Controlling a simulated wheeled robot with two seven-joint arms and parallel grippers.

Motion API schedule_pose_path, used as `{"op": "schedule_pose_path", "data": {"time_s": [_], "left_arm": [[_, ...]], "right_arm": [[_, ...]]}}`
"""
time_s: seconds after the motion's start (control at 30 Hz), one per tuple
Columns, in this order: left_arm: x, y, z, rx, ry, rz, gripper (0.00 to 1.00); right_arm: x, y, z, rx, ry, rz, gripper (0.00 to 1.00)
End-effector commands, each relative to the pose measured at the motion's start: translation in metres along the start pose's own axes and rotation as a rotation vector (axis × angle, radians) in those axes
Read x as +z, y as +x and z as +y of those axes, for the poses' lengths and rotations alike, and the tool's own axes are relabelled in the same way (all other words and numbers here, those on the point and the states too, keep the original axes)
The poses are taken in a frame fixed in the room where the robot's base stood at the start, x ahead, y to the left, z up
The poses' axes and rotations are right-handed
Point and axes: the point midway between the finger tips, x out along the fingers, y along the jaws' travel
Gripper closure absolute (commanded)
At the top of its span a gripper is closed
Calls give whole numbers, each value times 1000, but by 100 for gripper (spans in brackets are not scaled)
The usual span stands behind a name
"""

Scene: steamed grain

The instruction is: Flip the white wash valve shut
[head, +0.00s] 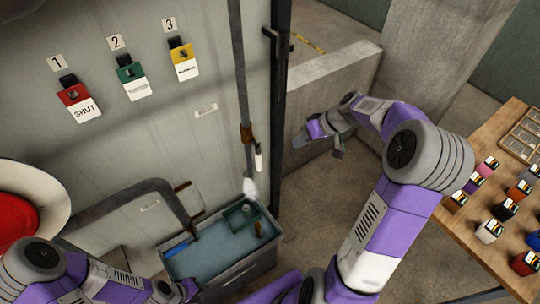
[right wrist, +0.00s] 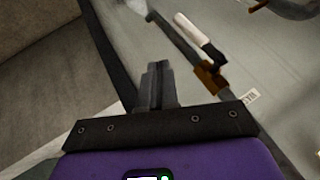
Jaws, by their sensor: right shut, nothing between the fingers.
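The wash valve is a brown body (head: 246,133) on a thin vertical pipe at the wall, with a white handle (head: 259,158). The handle points down, roughly along the pipe. In the right wrist view the white handle (right wrist: 196,30) and brown body (right wrist: 210,78) are above and right of my fingers. A white blur (head: 249,188) shows at the pipe's lower end, above the basin. My right gripper (head: 299,139) is shut and empty, right of the valve and apart from it. My left gripper (head: 189,289) is low at the left, by the basin; its fingers are unclear.
A basin (head: 232,268) of bluish water stands under the pipe, with a green container (head: 241,216) in it. Red, green and yellow tagged switches hang on the wall; the red tag (head: 85,109) reads SHUT. A wooden table (head: 455,228) with several small jars stands right.

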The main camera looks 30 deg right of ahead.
Motion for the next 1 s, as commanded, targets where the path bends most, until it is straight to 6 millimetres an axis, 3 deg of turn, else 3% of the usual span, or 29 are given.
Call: {"op": "schedule_pose_path", "data": {"time_s": [0.27, 0.63, 0.8, 1.0], "left_arm": [[0, 2, -1, 0, 0, 0, 63], [0, 5, -2, 0, 0, 0, 63], [0, 1, 0, 0, 0, 0, 63], [0, 0, 0, 0, 0, 0, 63]], "right_arm": [[1, 28, -1, -5, 0, -4, 100], [1, 106, -1, -4, 1, -4, 100], [0, 113, -26, -1, -2, -2, 100], [0, 119, -35, 1, 1, -1, 100]]}}
